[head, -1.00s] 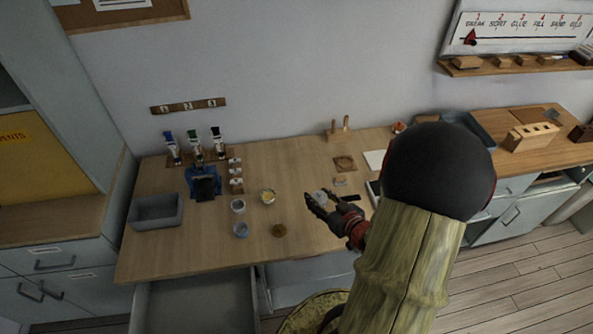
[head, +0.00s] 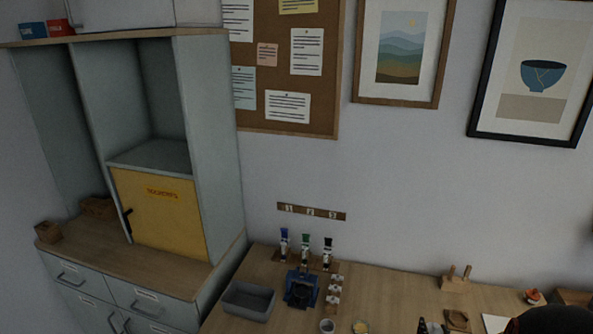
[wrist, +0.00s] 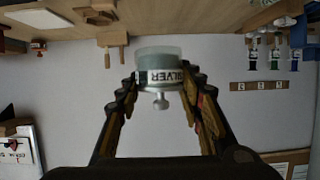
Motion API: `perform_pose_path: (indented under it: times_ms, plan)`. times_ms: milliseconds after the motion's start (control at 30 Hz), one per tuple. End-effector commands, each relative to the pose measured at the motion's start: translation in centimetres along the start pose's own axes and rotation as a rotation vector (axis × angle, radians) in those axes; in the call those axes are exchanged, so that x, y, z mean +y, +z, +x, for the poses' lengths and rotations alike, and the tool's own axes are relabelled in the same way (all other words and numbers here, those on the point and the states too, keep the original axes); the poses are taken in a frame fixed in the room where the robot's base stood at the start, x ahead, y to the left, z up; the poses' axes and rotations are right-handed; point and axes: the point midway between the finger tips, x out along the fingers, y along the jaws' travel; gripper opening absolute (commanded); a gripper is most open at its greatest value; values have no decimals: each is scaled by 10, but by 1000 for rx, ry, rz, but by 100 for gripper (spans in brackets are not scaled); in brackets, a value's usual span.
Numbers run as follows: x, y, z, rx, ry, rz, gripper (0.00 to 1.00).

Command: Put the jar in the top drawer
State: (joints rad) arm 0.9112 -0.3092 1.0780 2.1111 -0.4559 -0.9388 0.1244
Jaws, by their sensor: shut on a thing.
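A small jar (wrist: 158,62) with a pale upper part and a label reading SILVER is in my gripper (wrist: 160,80) in the wrist view, which looks upside down. The fingers close on it from both sides, and it is held clear of the worktop. In the head view, dark fingertips (head: 422,326) just show at the bottom edge; the jar cannot be made out there. The left cabinet has shut drawers with bar handles, including an upper one (head: 143,297). The open drawer under the workbench, seen earlier, is out of view now.
The workbench (head: 395,290) holds a grey bin (head: 249,301), a blue stand (head: 301,288), bottles on a rack (head: 305,255) and small pots. A tall cabinet with a yellow door (head: 160,213) stands at left. A wooden peg stand (head: 456,279) is at right.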

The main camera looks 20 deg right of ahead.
Motion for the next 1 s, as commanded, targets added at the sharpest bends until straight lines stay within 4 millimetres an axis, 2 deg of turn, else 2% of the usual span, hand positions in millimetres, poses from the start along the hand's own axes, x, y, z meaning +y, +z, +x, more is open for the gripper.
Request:
perform_pose_path:
  times_ms: [33, 200, 367, 500, 733, 900, 1000]
  plan:
    - [-14, 0, 7, 1, -10, -5, 0]
    - [-56, 6, 25, 0, -34, -14, 0]
    - [-102, 15, 36, -1, -72, -30, 0]
    - [-146, 26, 40, -1, -119, -51, 0]
    - [-225, 49, 35, -1, -226, -95, 0]
    - [-287, 71, 18, -1, -339, -142, 0]
    - [-316, 82, 7, 1, -397, -165, 0]
